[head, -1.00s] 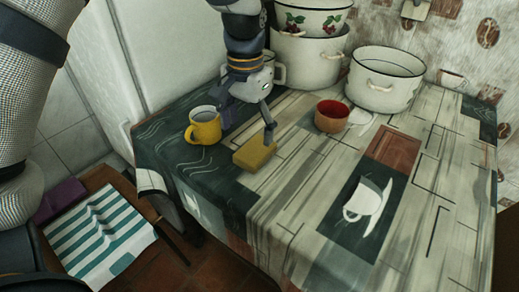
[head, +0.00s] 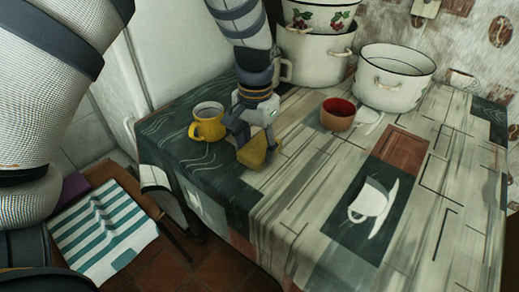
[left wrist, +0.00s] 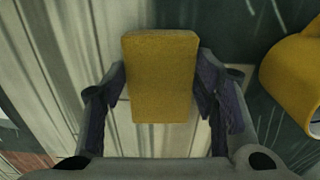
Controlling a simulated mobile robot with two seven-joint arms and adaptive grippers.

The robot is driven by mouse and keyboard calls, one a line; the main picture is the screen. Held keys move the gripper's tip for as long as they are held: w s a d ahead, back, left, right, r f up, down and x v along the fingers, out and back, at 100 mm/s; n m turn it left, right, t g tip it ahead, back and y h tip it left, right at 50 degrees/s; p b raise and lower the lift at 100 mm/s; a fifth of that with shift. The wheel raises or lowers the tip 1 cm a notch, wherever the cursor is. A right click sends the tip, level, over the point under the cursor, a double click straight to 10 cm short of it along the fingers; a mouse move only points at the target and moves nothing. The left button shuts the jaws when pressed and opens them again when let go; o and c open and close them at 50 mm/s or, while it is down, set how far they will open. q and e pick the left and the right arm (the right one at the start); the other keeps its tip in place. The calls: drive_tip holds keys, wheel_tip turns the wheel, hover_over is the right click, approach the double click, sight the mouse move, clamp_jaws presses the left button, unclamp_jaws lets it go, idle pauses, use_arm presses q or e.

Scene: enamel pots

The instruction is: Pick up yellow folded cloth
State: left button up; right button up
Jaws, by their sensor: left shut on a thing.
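The yellow folded cloth (head: 252,153) is a small flat block on the table beside the yellow mug. My left gripper (head: 255,143) comes down over it from above, its fingers on either side of it. In the left wrist view the cloth (left wrist: 162,80) lies between the two fingers of my left gripper (left wrist: 162,100), which is shut on it. I cannot tell whether the cloth is clear of the tabletop. My right gripper is not in view.
The yellow mug (head: 206,124) stands close to the left of the gripper. A red-brown bowl (head: 337,115), a white pot (head: 393,82) and stacked pots (head: 315,58) stand farther back. The front right of the table (head: 300,215) is clear. A striped cloth (head: 103,232) lies on a chair at lower left.

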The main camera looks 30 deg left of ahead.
sight(259, 150)
use_arm(q)
drive_tip(key=shift+r, duration=0.45)
drive_tip(key=r, duration=0.3)
drive_tip(key=shift+d+r+p, duration=0.1)
drive_tip(key=shift+d+p, duration=0.2)
drive_tip(key=s+d+r, duration=0.1)
drive_tip(key=d+r, duration=0.3)
drive_tip(key=d, duration=0.2)
drive_tip(key=s+d+r+p, duration=0.1)
drive_tip(key=d+r, duration=0.4)
drive_tip(key=d, duration=0.2)
drive_tip(key=shift+d, duration=0.15)
drive_tip(key=o, duration=0.5)
drive_tip(key=shift+s, duration=0.1)
drive_tip(key=shift+c, duration=0.2)
drive_tip(key=c, duration=0.4)
drive_tip(key=shift+c, duration=0.2)
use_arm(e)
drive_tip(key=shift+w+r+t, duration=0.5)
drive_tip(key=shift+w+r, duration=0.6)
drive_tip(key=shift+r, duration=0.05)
